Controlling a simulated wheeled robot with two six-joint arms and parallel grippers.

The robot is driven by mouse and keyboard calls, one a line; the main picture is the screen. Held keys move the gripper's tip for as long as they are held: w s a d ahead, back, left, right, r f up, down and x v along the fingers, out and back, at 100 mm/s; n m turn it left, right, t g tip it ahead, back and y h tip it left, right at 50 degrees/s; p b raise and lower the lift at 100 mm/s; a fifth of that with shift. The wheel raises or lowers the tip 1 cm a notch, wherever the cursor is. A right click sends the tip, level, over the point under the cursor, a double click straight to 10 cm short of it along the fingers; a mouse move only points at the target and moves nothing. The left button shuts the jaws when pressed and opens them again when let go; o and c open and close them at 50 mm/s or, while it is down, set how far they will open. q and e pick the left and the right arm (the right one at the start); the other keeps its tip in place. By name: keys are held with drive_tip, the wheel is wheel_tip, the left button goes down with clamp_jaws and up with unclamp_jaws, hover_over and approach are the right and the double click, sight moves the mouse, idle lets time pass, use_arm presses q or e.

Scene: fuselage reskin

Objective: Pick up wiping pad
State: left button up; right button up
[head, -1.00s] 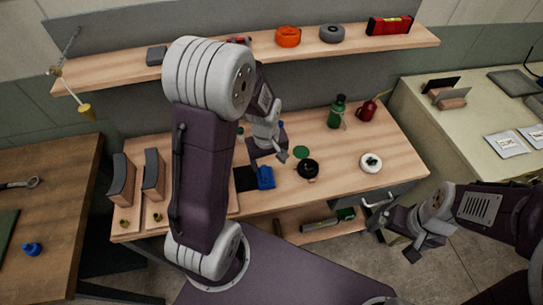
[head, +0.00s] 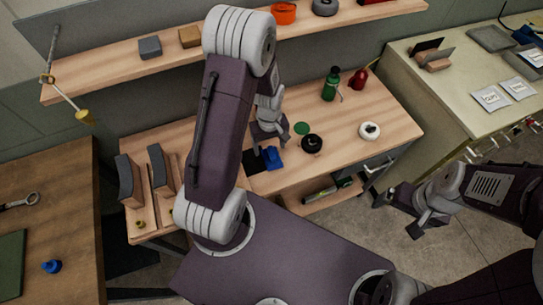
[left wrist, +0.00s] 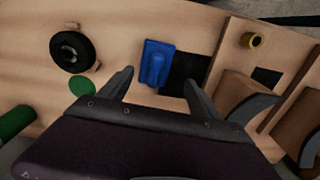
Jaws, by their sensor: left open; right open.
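A blue pad-like block (head: 273,158) with a raised grip, which looks like the wiping pad, lies on the wooden bench (head: 340,150) beside a flat black square (head: 257,162). My left gripper (head: 270,140) is above and just behind it in the head view, open and empty. In the left wrist view the blue pad (left wrist: 156,63) shows ahead, between the lines of the left gripper's two fingers (left wrist: 158,80), apart from them. The black square (left wrist: 186,74) is to its right. My right gripper (head: 412,217) is open and empty in front of the bench, at the right.
A black round item (head: 312,144), a green disc (head: 302,128), a white roll (head: 369,131) and a green bottle (head: 331,84) stand to the right on the bench. Curved blocks (head: 130,180) stand at its left end. A shelf (head: 115,73) runs above.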

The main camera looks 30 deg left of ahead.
sight(272, 151)
use_arm(q)
drive_tip(key=shift+w+f, duration=0.15)
drive_tip(key=shift+f, duration=0.3)
drive_tip(key=f, duration=0.5)
drive_tip(key=shift+w+d, duration=0.25)
drive_tip(key=c, duration=1.3)
drive_tip(key=shift+r, duration=0.6)
wheel_tip(272, 151, up, 3)
drive_tip(key=shift+w+r, duration=0.1)
drive_tip(key=shift+r, duration=0.05)
drive_tip(key=w+d+r, duration=0.2)
drive_tip(key=w, duration=0.1)
drive_tip(key=w+d+r, duration=0.2)
drive_tip(key=w, duration=0.1)
drive_tip(key=w+d+r, duration=0.2)
drive_tip(key=w+d, duration=0.1)
drive_tip(key=shift+d+r, duration=0.1)
drive_tip(key=shift+r, duration=0.15)
